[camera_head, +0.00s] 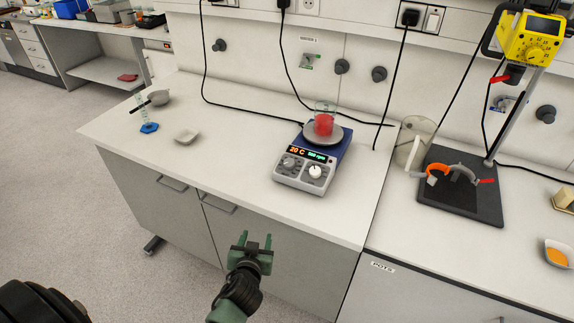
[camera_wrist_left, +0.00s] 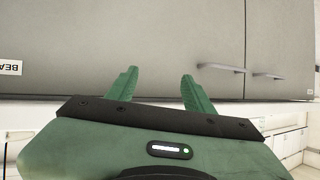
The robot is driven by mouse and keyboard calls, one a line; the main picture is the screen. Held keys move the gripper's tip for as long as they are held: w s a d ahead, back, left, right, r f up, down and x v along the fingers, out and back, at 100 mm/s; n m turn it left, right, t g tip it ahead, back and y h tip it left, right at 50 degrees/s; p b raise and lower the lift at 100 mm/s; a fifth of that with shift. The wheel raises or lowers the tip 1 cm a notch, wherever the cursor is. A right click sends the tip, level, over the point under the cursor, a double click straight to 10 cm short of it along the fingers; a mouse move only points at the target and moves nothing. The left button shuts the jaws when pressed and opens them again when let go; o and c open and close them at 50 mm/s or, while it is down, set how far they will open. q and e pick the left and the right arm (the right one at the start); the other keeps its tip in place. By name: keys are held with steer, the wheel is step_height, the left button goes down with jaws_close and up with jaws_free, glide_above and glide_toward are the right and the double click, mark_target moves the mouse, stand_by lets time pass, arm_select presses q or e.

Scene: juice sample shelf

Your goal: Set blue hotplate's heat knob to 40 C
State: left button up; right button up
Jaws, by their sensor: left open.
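The blue hotplate (camera_head: 338,154) stands on the white bench in the head view, with a grey front panel. Its display (camera_head: 307,155) reads 20 C in orange, with a green rpm figure beside it. Two knobs sit below: a left knob (camera_head: 289,162) and a white right knob (camera_head: 315,171). A beaker with red liquid (camera_head: 324,122) stands on the round plate. My left gripper (camera_head: 255,240) is open and empty, in front of the bench cabinets and apart from the hotplate. Its two green fingers (camera_wrist_left: 159,90) also show in the left wrist view, facing the cabinet doors. My right gripper is not seen.
A stand with a yellow overhead device (camera_head: 531,39) is at right, on a black base (camera_head: 459,205). A blue-based cylinder (camera_head: 149,127) and white dish (camera_head: 187,136) are at left. Bench left of the hotplate is mostly clear.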

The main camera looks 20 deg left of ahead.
mark_target(288, 166)
arm_select(q)
steer(key=w+r+t, duration=0.1)
steer(key=w+r, duration=0.1)
steer(key=r, duration=0.2)
steer(key=w+r+t, duration=0.2)
steer(key=r, duration=0.2)
steer(key=w+r+t, duration=0.1)
steer(key=w+r, duration=0.1)
steer(key=r, duration=0.3)
steer(key=shift+w+a+n+y, duration=0.25)
steer(key=shift+w+n+y, duration=0.05)
steer(key=shift+n+y, duration=0.1)
steer(key=w+d+t+h, duration=0.1)
steer(key=w+d+m+h, duration=0.1)
steer(key=w+d, duration=0.1)
steer(key=shift+d+r+t, duration=0.1)
steer(key=shift+r+t, duration=0.3)
steer(key=shift+w+d+h, duration=0.15)
steer(key=shift+w+h, duration=0.15)
steer(key=shift+w, duration=0.35)
steer(key=w, duration=0.4)
steer(key=w+a, duration=0.1)
steer(key=w, duration=0.1)
steer(key=shift+w, duration=0.3)
jaws_close()
